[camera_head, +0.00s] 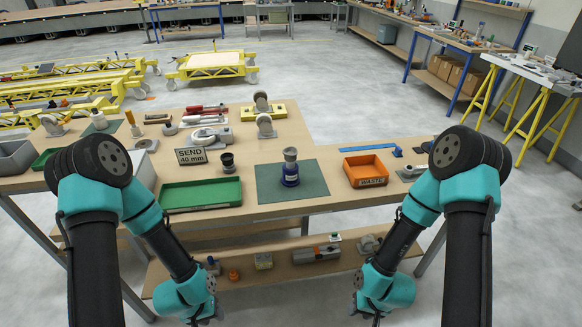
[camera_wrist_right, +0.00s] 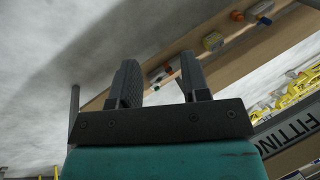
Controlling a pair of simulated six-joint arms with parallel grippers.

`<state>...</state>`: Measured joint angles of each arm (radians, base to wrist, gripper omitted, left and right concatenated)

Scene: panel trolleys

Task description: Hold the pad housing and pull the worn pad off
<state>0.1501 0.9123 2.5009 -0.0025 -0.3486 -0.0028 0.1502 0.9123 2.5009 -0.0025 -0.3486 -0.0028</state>
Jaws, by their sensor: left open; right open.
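The pad housing (camera_head: 290,178), a blue-purple cylinder with a white band, stands upright on a dark green mat (camera_head: 265,190) in the middle of the bench. A grey round pad (camera_head: 290,154) sits on its top; I take it for the worn pad. My left gripper (camera_head: 198,321) hangs low in front of the bench, mostly cut off by the bottom edge. My right gripper (camera_head: 376,319) also hangs low in front of the bench, to the right. The right wrist view shows its two fingers (camera_wrist_right: 158,82) apart with nothing between them. Both grippers are well away from the housing.
An orange WASTE tray (camera_head: 366,182) stands right of the mat, a green tray (camera_head: 200,207) left of it. A SEND 40 mm sign (camera_head: 191,156) and a small dark cup (camera_head: 228,165) stand behind the green tray. A lower shelf (camera_head: 275,272) holds several small parts.

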